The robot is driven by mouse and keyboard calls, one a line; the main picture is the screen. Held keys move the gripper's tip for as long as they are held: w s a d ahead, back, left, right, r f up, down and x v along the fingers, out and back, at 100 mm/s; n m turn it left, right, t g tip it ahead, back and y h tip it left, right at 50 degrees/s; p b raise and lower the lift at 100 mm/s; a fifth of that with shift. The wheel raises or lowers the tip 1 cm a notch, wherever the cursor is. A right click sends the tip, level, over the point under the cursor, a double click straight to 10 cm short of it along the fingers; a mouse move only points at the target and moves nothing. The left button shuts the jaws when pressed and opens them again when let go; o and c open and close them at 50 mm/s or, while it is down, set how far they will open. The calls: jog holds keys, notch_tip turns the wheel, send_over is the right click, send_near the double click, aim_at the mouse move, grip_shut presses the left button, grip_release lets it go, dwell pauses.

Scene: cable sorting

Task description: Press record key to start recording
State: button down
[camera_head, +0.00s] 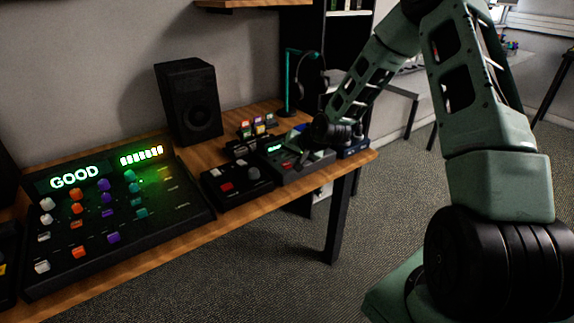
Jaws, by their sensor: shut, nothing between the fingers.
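A dark grey device (318,163) with a small lit green display (275,148) sits on the wooden desk near its right end. My gripper (301,163) is shut and empty, pointing down over this device. It covers part of the device's top, and I cannot tell whether its fingertips touch a key. A small reddish spot shows beside the fingers, too small to identify as the record key. Left of it, a black box (238,190) carries a red button (226,187), a pale button and a round knob.
A large mixing console (120,225) with colored knobs and a lit "GOOD" sign fills the desk's left. A black speaker (189,100) and a headphone stand (288,85) stand behind. A blue-black box (352,148) is at the right end. Floor in front is clear.

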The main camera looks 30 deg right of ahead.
aim_at(289, 166)
jog(key=shift+f, duration=0.15)
dwell(0.7)
jog(key=shift+f, duration=0.3)
jog(key=shift+f+b, duration=0.4)
jog(key=shift+b, duration=0.05)
dwell(0.5)
jog(key=shift+r, duration=0.1)
jog(key=shift+r+p, duration=0.7)
notch_tip(289, 166, up, 5)
jog(key=p, duration=0.4)
jog(key=shift+r, duration=0.1)
jog(key=shift+a, duration=0.1)
dwell(0.8)
